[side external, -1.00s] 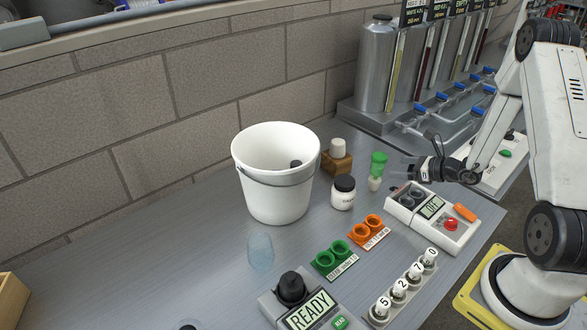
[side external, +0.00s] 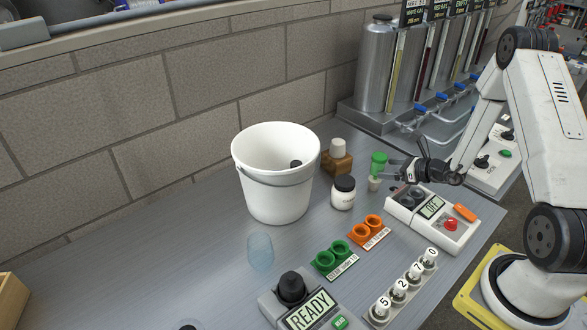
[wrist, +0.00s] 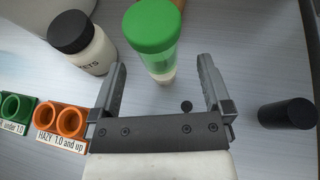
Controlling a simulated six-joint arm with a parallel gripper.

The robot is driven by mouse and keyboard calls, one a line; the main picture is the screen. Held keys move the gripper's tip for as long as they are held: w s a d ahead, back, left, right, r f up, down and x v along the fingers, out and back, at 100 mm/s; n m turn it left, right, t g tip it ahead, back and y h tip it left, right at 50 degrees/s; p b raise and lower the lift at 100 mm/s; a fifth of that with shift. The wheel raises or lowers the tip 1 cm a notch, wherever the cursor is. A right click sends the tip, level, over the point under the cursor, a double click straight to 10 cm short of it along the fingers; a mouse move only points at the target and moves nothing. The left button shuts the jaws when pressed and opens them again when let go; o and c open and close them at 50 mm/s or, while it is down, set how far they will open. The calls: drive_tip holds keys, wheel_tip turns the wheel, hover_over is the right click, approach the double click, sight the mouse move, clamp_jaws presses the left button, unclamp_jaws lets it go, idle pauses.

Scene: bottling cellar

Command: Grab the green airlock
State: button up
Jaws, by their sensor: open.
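The green airlock (side external: 378,163) stands upright on the steel bench, with a green top above a pale, clear lower part. In the wrist view the airlock (wrist: 152,28) is ahead of my gripper (wrist: 163,80), in line with the gap between the two fingers and slightly left of centre. The fingers are apart, with nothing held between them. In the side view my gripper (side external: 392,172) is just right of the airlock, its fingertips close to it. Whether a fingertip touches it cannot be told.
A white jar with a black lid (side external: 343,192) stands left of the airlock, and a wooden block with a white top (side external: 337,157) behind. A white bucket (side external: 252,190) is farther left. Orange cups (side external: 372,222) and a display box (side external: 446,222) are in front. A black cylinder (wrist: 287,113) lies right.

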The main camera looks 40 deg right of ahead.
sight(377, 168)
drive_tip(key=shift+x, duration=2.15)
clamp_jaws()
